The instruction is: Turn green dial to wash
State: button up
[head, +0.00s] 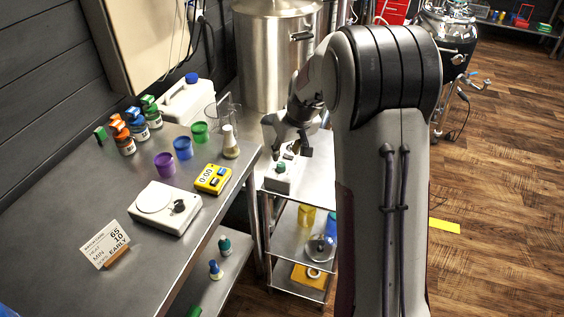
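I cannot tell whether a finger touches the dial. Any marking for wash on the box is too small to read.
The steel bench (95,215) holds a white hotplate (165,208), a yellow timer (213,179), coloured cups, several bottles and a card (104,244). A large steel vessel (270,60) stands behind the cart (316,180). Wooden floor lies open at the right.

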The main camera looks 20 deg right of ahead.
aim_at(281, 164)
jog(key=shift+x, duration=3.9)
grip_shut()
